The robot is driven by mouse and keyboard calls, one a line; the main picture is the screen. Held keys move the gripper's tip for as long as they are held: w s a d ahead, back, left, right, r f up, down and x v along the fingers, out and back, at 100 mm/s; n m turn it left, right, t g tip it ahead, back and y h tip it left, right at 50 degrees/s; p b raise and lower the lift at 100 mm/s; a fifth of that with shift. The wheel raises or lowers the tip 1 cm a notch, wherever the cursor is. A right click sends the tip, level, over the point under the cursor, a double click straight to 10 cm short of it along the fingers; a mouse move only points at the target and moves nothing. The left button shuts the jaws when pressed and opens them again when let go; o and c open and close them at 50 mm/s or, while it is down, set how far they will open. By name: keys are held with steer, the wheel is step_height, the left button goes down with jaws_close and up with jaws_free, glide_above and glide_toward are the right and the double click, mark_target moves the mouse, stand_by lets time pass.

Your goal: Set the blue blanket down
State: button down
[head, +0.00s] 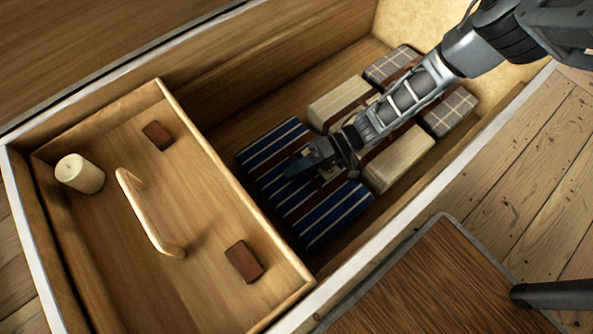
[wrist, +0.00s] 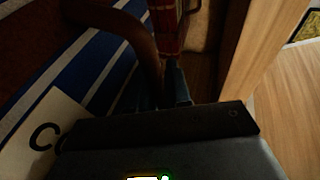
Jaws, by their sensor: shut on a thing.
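The blue blanket (head: 318,213) is a folded bundle with white stripes. It lies low inside the long wooden chest (head: 225,75), right of the lidded compartment; whether it touches the floor of the chest I cannot tell. My gripper (head: 318,160) reaches in from the upper right and is shut on the blanket, at its top. In the wrist view the blanket (wrist: 95,70) fills the left side, with a brown strap-like loop (wrist: 140,45) and a white tag beside my fingers (wrist: 176,88). My gripper hides part of the blanket's top.
Two cream bundles (head: 398,158) and two grey checked bundles (head: 450,110) lie farther right in the chest, under my arm. A wooden panel with a curved handle (head: 150,215), a candle (head: 80,174) and two brown blocks (head: 244,261) is at left. Floorboards lie outside.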

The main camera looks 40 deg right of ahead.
steer(key=shift+f, duration=0.1)
steer(key=c, duration=1.1)
jaws_free()
steer(key=shift+o, duration=0.2)
steer(key=p+v, duration=0.2)
steer(key=v, duration=1)
steer(key=shift+p, duration=0.35)
